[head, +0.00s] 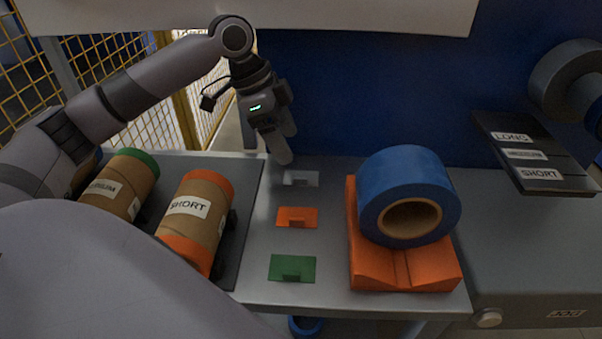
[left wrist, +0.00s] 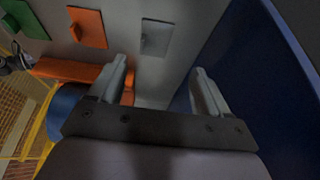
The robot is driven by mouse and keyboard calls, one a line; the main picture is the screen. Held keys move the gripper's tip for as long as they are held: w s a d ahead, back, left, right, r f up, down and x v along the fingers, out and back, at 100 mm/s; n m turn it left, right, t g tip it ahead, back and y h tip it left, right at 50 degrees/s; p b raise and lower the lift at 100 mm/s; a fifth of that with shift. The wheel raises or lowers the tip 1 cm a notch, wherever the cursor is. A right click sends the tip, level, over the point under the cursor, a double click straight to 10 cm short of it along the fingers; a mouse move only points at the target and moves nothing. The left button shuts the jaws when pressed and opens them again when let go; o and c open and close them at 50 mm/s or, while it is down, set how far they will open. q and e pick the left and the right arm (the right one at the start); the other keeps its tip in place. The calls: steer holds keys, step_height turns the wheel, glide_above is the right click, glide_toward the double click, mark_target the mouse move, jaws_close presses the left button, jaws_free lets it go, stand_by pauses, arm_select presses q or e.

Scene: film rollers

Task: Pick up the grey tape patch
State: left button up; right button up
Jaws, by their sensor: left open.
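The grey tape patch (head: 300,178) lies flat at the back of a row of patches on the grey table. It also shows in the left wrist view (left wrist: 155,38), ahead of the fingertips and between their lines. My left gripper (head: 284,150) is above the table, just behind and left of the grey patch. In the left wrist view its two fingers (left wrist: 160,75) are apart with nothing between them. The gripper looks apart from the patch. My right gripper does not show.
An orange patch (head: 297,217) and a green patch (head: 292,268) lie in front of the grey one. A blue tape roll (head: 408,180) sits on an orange stand (head: 400,272) to the right. Brown rollers labelled SHORT (head: 193,215) and another (head: 118,185) lie left. A blue wall (head: 330,80) stands behind.

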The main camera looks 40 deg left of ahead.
mark_target(301, 175)
arm_select(q)
steer(key=x, duration=0.2)
steer(key=b+x, duration=0.1)
steer(key=x, duration=0.1)
steer(key=s+x, duration=0.1)
steer(key=x, duration=0.1)
steer(key=shift+w+d+f, duration=0.15)
steer(key=shift+d+f, duration=0.2)
steer(key=shift+f, duration=0.05)
steer(key=c, duration=0.8)
steer(key=shift+c, duration=0.6)
